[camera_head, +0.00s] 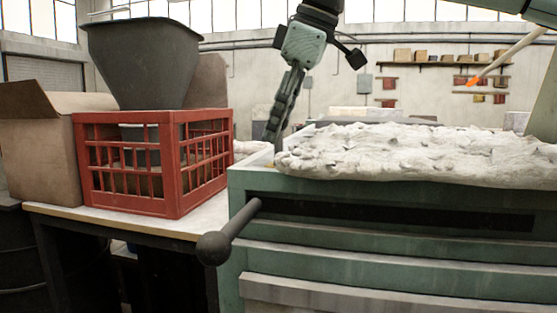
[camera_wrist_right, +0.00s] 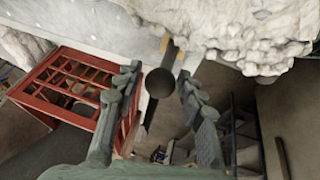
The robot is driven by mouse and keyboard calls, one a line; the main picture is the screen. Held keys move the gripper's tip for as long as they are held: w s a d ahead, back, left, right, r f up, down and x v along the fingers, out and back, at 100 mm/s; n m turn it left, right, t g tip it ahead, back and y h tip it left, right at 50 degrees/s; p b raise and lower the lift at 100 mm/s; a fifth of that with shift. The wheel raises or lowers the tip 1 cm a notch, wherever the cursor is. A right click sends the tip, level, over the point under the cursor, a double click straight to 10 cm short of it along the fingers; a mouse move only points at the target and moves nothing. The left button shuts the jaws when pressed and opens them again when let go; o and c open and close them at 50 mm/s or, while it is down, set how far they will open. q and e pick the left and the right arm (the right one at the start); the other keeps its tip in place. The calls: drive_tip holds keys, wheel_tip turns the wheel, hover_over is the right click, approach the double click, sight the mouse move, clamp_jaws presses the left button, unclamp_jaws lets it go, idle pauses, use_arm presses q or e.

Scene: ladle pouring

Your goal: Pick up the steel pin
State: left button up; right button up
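The only pin-like thing I can make out is a dark grey rod with a round ball end (camera_head: 228,235), sticking out from the front left corner of the green metal box. I cannot tell for sure that it is the steel pin. Its ball (camera_wrist_right: 160,82) shows between the fingers in the right wrist view, apart from both. My right gripper (camera_head: 272,138) points down at the box's left corner, its fingers overlapping in the head view. In the right wrist view the gripper (camera_wrist_right: 158,75) is open, with nothing held. My left gripper is not in view.
The green box (camera_head: 330,235) carries a lumpy white mass (camera_head: 410,152). Left of it, a table (camera_head: 190,222) holds a red crate (camera_head: 175,207) and a cardboard box (camera_head: 40,150). A grey hopper (camera_head: 145,65) stands above the crate. A pale stick with an orange tip (camera_head: 510,55) slants at upper right.

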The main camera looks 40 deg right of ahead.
clamp_jaws()
drive_tip(key=shift+r, duration=0.1)
wheel_tip(320, 180, up, 18)
idle(1.1)
